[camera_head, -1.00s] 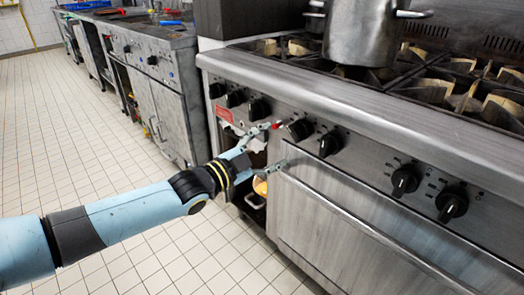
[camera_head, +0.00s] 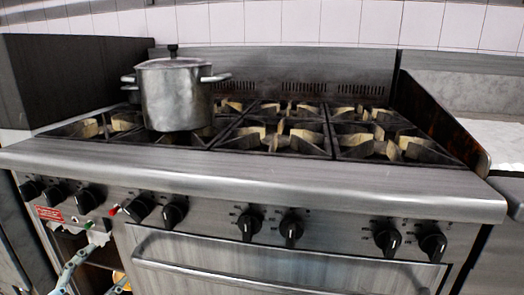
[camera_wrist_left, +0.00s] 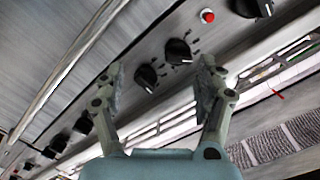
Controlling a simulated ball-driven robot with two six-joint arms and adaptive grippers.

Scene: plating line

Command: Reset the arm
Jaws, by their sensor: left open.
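My left gripper (camera_head: 108,262) is at the lower left of the head view, partly cut off by the bottom edge. It is in front of the stove's control panel, below the left knobs. In the left wrist view the same gripper (camera_wrist_left: 160,68) has its two fingers spread apart with nothing held between them. Two black knobs, a nearer one (camera_wrist_left: 145,78) and a farther one (camera_wrist_left: 178,52), show in the gap between the fingers; I cannot tell whether a finger touches the panel. My right gripper is not in view.
The steel stove (camera_head: 250,180) fills the head view, with a row of black knobs and an oven door handle (camera_head: 230,277). A lidded steel pot (camera_head: 176,95) stands on the left burners; the burners to its right are bare. A red button (camera_wrist_left: 207,16) is near the knobs.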

